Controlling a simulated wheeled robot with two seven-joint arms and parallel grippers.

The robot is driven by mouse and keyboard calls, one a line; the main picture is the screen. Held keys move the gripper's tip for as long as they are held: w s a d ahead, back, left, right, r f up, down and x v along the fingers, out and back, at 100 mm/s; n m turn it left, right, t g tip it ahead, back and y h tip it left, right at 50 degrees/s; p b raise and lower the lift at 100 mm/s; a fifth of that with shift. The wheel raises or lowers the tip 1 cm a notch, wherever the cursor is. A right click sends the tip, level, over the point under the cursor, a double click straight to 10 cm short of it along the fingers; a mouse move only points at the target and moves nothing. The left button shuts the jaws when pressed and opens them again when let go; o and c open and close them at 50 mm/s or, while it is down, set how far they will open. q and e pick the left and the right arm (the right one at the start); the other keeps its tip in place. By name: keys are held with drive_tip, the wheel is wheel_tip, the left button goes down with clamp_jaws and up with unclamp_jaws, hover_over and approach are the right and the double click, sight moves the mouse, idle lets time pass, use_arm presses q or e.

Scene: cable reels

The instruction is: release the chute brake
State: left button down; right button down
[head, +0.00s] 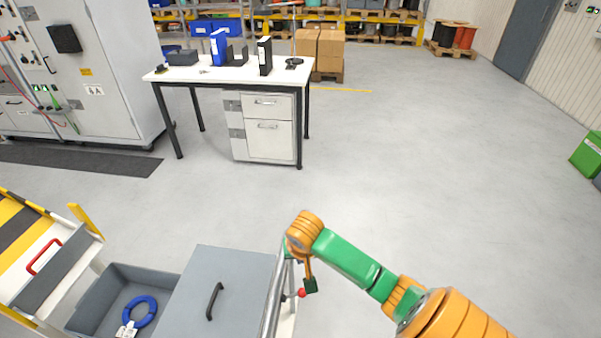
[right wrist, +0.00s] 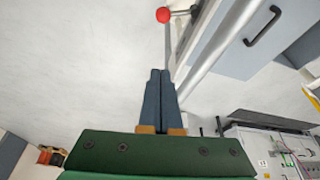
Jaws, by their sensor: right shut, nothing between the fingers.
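A lever with a red ball knob (head: 301,293), likely the chute brake, is at the right side of the grey-lidded cart. In the right wrist view the red knob (right wrist: 164,15) tops a thin grey rod that runs down towards my fingertips. My right gripper (head: 309,286) is beside the knob in the head view, pointing down. In the right wrist view its two dark blue fingers (right wrist: 161,72) are shut together and empty. The rod's lower end is hidden behind the fingertips, so I cannot tell whether they touch it. My left gripper is not in view.
A metal rail (head: 273,300) runs along the cart beside my right gripper. The grey lid (head: 235,275) has a black handle. A grey bin (head: 110,295) holds a blue ring.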

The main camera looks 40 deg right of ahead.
sight(302, 293)
wheel_tip(302, 293, down, 10)
drive_tip(key=b, duration=0.1)
drive_tip(key=shift+s+a+f, duration=0.15)
drive_tip(key=shift+s+f, duration=0.05)
idle(0.4)
drive_tip(key=shift+s+r, duration=0.1)
drive_tip(key=shift+s+m+p, duration=0.1)
drive_tip(key=shift+m+p, duration=0.2)
drive_tip(key=shift+m, duration=0.1)
